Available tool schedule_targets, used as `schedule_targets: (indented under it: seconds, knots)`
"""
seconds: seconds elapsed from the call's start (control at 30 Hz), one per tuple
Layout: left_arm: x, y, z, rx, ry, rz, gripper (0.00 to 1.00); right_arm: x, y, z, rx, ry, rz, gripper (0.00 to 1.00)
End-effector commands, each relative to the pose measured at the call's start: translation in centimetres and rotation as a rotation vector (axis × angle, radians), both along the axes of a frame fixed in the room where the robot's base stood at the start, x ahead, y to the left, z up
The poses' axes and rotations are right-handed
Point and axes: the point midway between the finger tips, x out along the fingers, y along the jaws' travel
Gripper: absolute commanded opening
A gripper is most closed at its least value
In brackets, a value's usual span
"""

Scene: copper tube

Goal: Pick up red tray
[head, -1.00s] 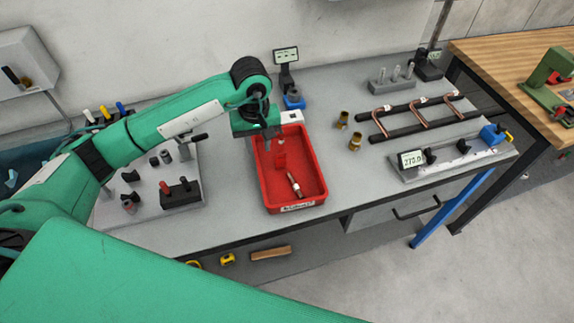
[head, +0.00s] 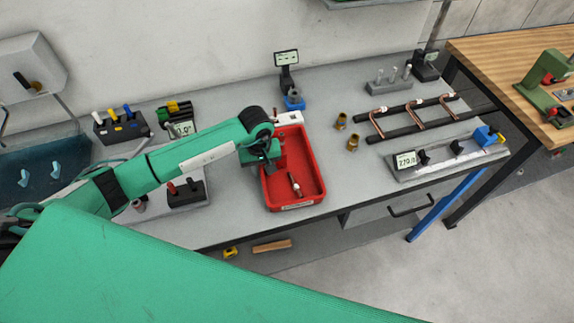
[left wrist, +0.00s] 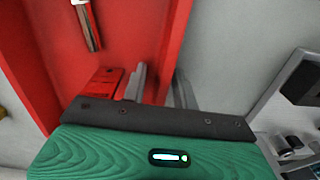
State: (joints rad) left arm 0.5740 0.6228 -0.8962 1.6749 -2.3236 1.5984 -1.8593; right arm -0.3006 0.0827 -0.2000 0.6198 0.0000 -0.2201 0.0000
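The red tray (head: 316,178) lies on the grey workbench. A short silver and copper-coloured tube piece (head: 295,185) lies in it, and also shows in the left wrist view (left wrist: 87,28). My left gripper (head: 269,166) points down at the tray's left side wall. In the left wrist view, its fingers (left wrist: 160,88) stand on either side of the tray wall (left wrist: 176,35), one inside and one outside. A gap shows between fingers and wall, so it looks open. The fingertips are hard to make out in the head view. My right gripper is not in view.
Brass fittings (head: 353,144) and a black rack with bent copper tubes (head: 412,113) stand right of the tray. A display stand (head: 287,70) is behind it. A fixture with red and black parts (head: 188,192) sits left, near my arm. The bench in front of the rack is partly clear.

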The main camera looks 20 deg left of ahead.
Motion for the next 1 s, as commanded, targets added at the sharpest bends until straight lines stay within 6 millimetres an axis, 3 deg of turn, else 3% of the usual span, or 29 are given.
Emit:
schedule_targets:
  seconds: [0.17,0.3,0.33,0.77,1.0]
  knots:
    - [0.0,0.0,-0.1,0.0,0.0,0.0,0.29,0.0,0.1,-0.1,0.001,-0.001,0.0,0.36]
    - [0.0,0.0,0.0,0.0,0.0,0.0,0.02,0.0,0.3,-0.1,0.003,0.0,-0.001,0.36]
    - [0.0,0.0,0.0,0.0,0.0,0.0,0.0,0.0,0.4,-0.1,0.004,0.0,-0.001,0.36]
    - [0.1,0.0,0.3,-0.001,-0.002,0.0,0.0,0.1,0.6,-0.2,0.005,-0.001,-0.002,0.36]
    - [0.1,0.0,3.0,-0.001,-0.006,-0.001,0.0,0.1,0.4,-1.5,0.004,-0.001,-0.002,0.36]
